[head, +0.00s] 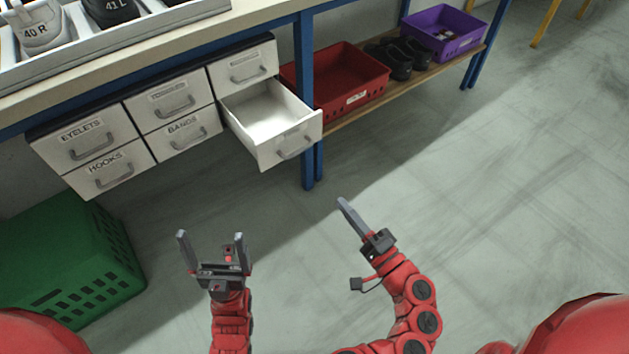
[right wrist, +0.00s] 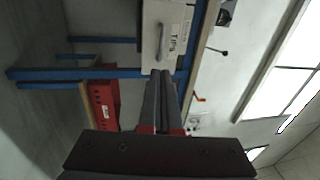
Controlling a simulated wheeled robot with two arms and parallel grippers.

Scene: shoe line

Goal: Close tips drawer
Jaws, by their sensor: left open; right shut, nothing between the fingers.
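The tips drawer (head: 275,123) is the lower right drawer of the white drawer block in the head view. It is pulled out, and its inside looks empty. Its front with a handle also shows in the right wrist view (right wrist: 165,35), with a label that seems to read TIPS. My right gripper (head: 345,203) is shut and empty, in front of and below the drawer, apart from it; its fingers (right wrist: 161,75) point toward the drawer front in the right wrist view. My left gripper (head: 212,236) is open and empty, farther left, below the drawers.
The other drawers, such as eyelets (head: 88,142), hooks (head: 110,172) and bands (head: 183,130), are shut. A blue table leg (head: 307,100) stands right beside the open drawer. A red crate (head: 350,95) is on the low shelf; a green crate (head: 70,260) stands at left. The floor at right is clear.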

